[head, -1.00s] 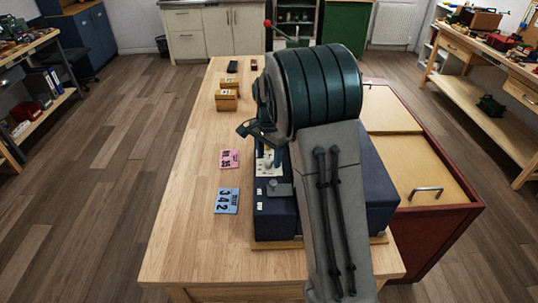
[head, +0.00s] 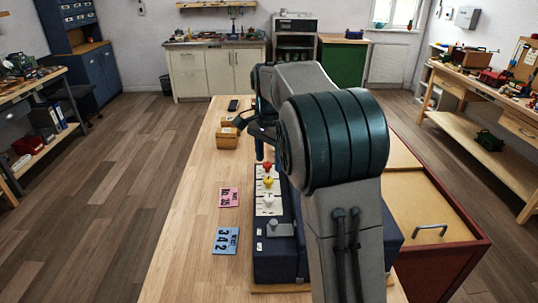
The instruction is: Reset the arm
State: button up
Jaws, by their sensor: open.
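My arm rises from the bottom right and bends over the bench. My gripper (head: 259,150) hangs over the far end of a dark blue unit (head: 275,262), pointing down. The gap between its fingers is too small to make out, but nothing shows held in it. The unit's top has a pale panel (head: 267,204) with a red knob (head: 267,167), a yellow knob (head: 268,182) and a white knob (head: 268,199). The gripper's tips appear just beyond the red knob; I cannot tell their height. My arm hides the unit's right part.
On the wooden bench (head: 185,260), a pink card (head: 229,197) and a blue card (head: 227,240) lie left of the unit. Wooden boxes (head: 228,138) and a small black object (head: 233,105) stand farther back. A red-sided cabinet (head: 455,265) adjoins at right. The bench's left side is clear.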

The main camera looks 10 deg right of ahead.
jog(key=shift+r, duration=0.45)
jog(key=s+f+n+t, duration=0.1)
jog(key=s+f+n, duration=0.1)
jog(key=s, duration=0.7)
jog(key=s+f+n+t, duration=0.1)
jog(key=s+n, duration=0.4)
jog(key=s, duration=0.5)
jog(key=s+f+n+t, duration=0.1)
jog(key=s+n, duration=0.3)
jog(key=s, duration=0.5)
jog(key=shift+s+f, duration=0.15)
jog(key=shift+f, duration=0.7)
jog(key=shift+a, duration=0.1)
